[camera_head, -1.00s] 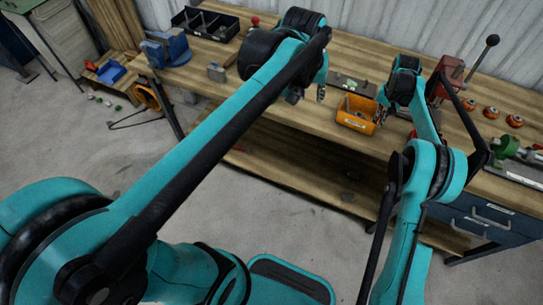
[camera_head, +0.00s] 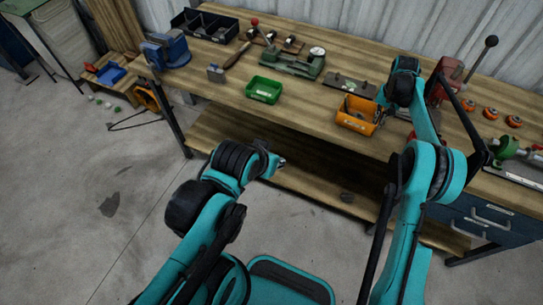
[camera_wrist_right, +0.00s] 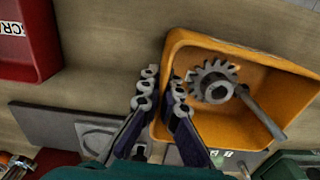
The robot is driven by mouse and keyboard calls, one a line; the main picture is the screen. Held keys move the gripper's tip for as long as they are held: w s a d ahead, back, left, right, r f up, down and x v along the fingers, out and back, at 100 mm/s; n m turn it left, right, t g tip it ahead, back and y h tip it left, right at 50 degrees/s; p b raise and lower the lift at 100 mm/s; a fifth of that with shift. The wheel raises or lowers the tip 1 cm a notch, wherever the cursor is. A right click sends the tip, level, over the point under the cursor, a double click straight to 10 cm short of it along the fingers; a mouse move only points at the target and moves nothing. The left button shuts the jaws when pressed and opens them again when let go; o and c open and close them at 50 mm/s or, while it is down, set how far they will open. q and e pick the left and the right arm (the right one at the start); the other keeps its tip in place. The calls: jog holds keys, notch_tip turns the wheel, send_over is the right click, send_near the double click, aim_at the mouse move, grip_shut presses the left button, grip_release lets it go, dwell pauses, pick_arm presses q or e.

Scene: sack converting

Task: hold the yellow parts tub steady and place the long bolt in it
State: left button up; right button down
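The yellow parts tub (camera_head: 356,115) stands near the front edge of the bench. In the right wrist view the tub (camera_wrist_right: 205,48) holds a toothed grey gear (camera_wrist_right: 214,82) and a long grey rod with a thicker head, which looks like the long bolt (camera_wrist_right: 264,115). My right gripper (camera_wrist_right: 161,90) has its fingers on either side of the tub's wall, with the wall between them. In the head view the right gripper (camera_head: 383,108) is small beside the tub. My left gripper (camera_head: 278,162) is in front of the bench, away from the tub; its fingers are too small to read.
A green tub (camera_head: 264,90) stands left of the yellow one. Behind are a green tool with a dial (camera_head: 293,62) and a black divided bin (camera_head: 205,25). A blue vise (camera_head: 166,50) is at left, a red press (camera_head: 447,78) at right. A red bin (camera_wrist_right: 25,50) shows in the wrist view.

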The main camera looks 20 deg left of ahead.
jog(key=c, duration=1.6)
grip_release()
jog(key=shift+c, duration=0.2)
jog(key=shift+r, duration=0.1)
notch_tip(320, 180, up, 12)
jog(key=shift+f, duration=0.1)
jog(key=s+d+r+t, duration=0.2)
jog(key=s+d+r, duration=0.1)
jog(key=s+r, duration=0.4)
jog(key=s+d+r+t, duration=0.1)
jog(key=s+d+r, duration=0.3)
jog(key=s, duration=0.5)
jog(key=s+d+f+t, duration=0.1)
jog(key=s+f, duration=0.3)
jog(key=s, duration=0.7)
jog(key=s+d+f+t, duration=0.2)
jog(key=s+f+t, duration=0.1)
jog(key=s, duration=0.9)
jog(key=shift+s+d+f+n, duration=0.25)
jog(key=shift+f+n, duration=0.15)
jog(key=shift+f, duration=0.45)
